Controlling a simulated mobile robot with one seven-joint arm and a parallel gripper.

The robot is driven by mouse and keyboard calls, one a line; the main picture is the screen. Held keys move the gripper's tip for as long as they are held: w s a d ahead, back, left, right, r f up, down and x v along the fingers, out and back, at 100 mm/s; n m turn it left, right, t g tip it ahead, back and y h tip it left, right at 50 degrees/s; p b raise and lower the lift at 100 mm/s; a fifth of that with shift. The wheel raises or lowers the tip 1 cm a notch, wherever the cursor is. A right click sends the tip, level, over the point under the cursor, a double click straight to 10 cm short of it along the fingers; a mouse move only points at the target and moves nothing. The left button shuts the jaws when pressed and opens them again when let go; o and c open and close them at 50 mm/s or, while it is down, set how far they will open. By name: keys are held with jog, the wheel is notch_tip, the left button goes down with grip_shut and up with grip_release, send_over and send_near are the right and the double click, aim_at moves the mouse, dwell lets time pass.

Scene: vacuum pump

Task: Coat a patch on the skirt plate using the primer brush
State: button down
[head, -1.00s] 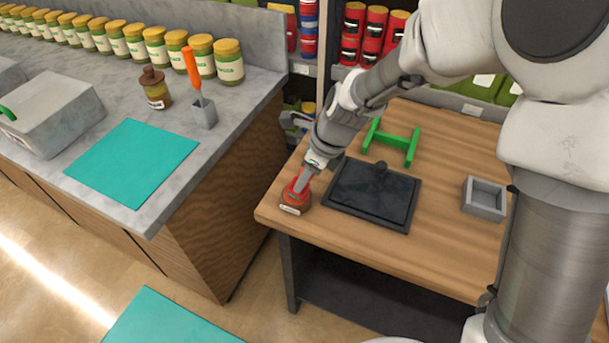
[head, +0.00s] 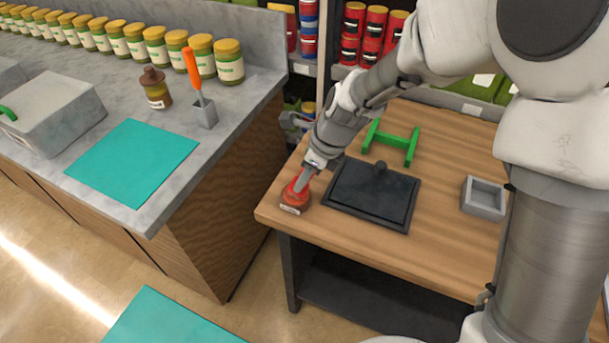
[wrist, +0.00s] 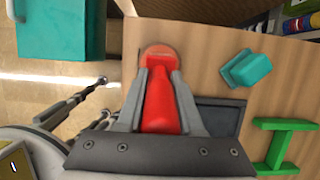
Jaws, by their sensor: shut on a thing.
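My gripper (wrist: 157,80) is shut on a red handle (wrist: 160,105), which I take for the primer brush (head: 296,191). It points down at a small reddish-brown labelled pot (head: 295,205) at the left front corner of the wooden table. The brush's lower end is hidden, so I cannot tell whether it is inside the pot. In the wrist view an orange-red round shape (wrist: 160,53) shows beyond the fingertips. A dark square plate (head: 373,195) with a knob lies right of the pot; I cannot tell whether it is the skirt plate.
A green H-shaped frame (head: 391,141) lies behind the dark plate, and a grey tray (head: 484,199) to its right. The wrist view shows a teal block (wrist: 247,69) on the table. The left counter holds an orange-handled tool (head: 194,75), a brown bottle (head: 155,88) and a teal mat (head: 133,162).

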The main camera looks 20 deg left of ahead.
notch_tip(320, 180, up, 7)
jog(key=p, duration=0.6)
jog(key=shift+p, duration=0.35)
dwell(0.6)
jog(key=shift+w+d+f, duration=0.1)
jog(key=shift+w+d, duration=0.05)
jog(key=shift+d, duration=0.05)
jog(key=w+d+f+n+g+h, duration=0.25)
jog(key=d+n, duration=0.75)
jog(key=d, duration=0.5)
jog(key=w+d+f+n+g+h, duration=0.25)
jog(key=d+n, duration=0.65)
jog(key=d, duration=0.6)
jog(key=a+r+t+y, duration=0.15)
jog(key=a+r, duration=0.25)
jog(key=a, duration=0.4)
jog(key=a+r+t+h, duration=0.1)
jog(key=a+r+t, duration=0.25)
jog(key=a, duration=0.55)
jog(key=shift+y, duration=0.25)
jog(key=shift+w+f+b, duration=0.25)
jog(key=shift+f+b, duration=0.7)
jog(key=shift+f, duration=0.05)
jog(key=shift+w+f+b, duration=0.25)
jog(key=shift+f+b, duration=0.7)
jog(key=shift+f, duration=0.05)
